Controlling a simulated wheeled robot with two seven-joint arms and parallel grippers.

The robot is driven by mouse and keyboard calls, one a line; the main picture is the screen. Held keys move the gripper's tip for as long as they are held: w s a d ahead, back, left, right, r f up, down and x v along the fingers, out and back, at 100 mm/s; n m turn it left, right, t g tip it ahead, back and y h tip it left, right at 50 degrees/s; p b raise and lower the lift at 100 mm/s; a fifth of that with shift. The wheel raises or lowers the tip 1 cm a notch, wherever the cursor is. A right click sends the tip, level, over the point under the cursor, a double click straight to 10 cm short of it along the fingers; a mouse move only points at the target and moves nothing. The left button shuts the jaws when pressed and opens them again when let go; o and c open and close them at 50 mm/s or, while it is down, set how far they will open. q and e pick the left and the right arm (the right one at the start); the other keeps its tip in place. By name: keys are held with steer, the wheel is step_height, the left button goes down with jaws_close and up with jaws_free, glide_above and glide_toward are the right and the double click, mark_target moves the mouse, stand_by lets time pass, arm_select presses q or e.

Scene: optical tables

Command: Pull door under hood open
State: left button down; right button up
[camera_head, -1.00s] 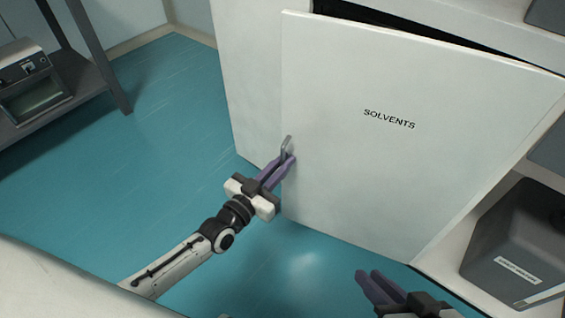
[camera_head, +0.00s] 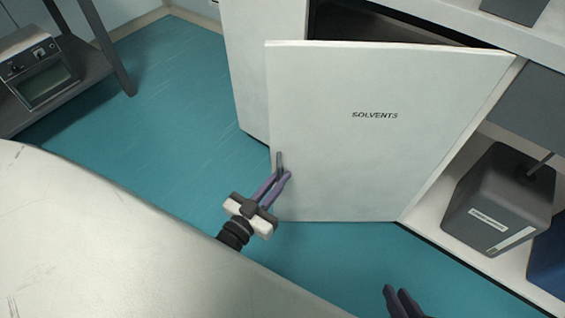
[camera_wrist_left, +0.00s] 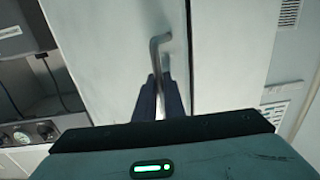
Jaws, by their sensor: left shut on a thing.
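The white cabinet door (camera_head: 360,150) marked SOLVENTS stands partly open in the head view. A dark gap shows along its top edge. Its grey metal handle (camera_head: 279,162) is near the left edge. My left gripper (camera_head: 281,176) is shut on the handle, with its purple fingers either side of it. In the left wrist view the handle (camera_wrist_left: 160,62) runs down between the two dark fingers (camera_wrist_left: 160,92). My right gripper (camera_head: 399,292) is low in the head view, apart from the door, with only its fingertips showing; its fingers look slightly apart.
A grey container (camera_head: 500,205) stands on an open shelf right of the door. A dark shelf unit with an instrument (camera_head: 40,72) is at the far left. The blue floor (camera_head: 180,120) left of the door is clear. A large pale surface covers the lower left.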

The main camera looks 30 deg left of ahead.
arm_select(q)
steer(key=shift+d, duration=0.15)
steer(key=c, duration=2.1)
jaws_free()
steer(key=s, duration=0.3)
steer(key=s+p, duration=0.1)
steer(key=s, duration=0.2)
steer(key=s+a+p, duration=0.1)
steer(key=s, duration=0.3)
steer(key=shift+s, duration=0.1)
steer(key=shift+c, duration=0.5)
